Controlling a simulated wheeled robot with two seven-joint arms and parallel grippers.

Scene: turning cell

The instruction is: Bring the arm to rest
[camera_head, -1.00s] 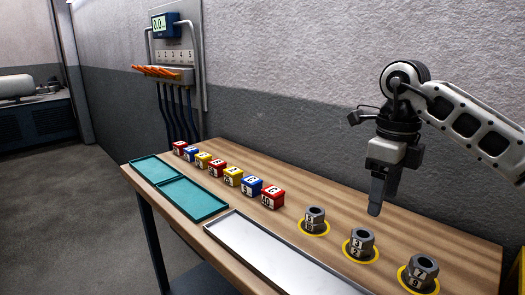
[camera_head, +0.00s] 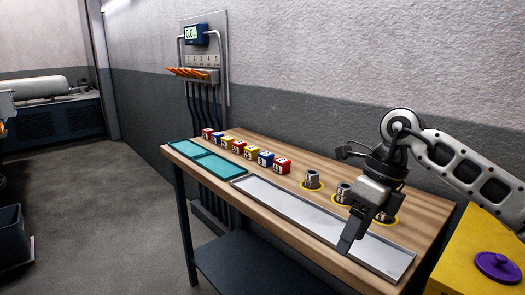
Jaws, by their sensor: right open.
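My right gripper (camera_head: 351,236) hangs from the right arm over the near right part of the wooden workbench (camera_head: 290,146). Its fingers point down above the long metal tray (camera_head: 290,207) and look empty. Its wrist partly covers the two right-hand grey nuts. The left grey nut (camera_head: 312,179) stands clear on a yellow ring to the left of the gripper. The middle nut (camera_head: 343,192) shows beside the gripper, and the third nut (camera_head: 389,215) is mostly hidden behind it. My left gripper is out of view.
A row of red, blue and yellow numbered blocks (camera_head: 265,159) stands along the bench behind two teal trays (camera_head: 216,165). A wall panel (camera_head: 203,60) with orange levers and cables is behind. A yellow surface with a purple knob (camera_head: 497,263) is at the lower right. Open floor lies left.

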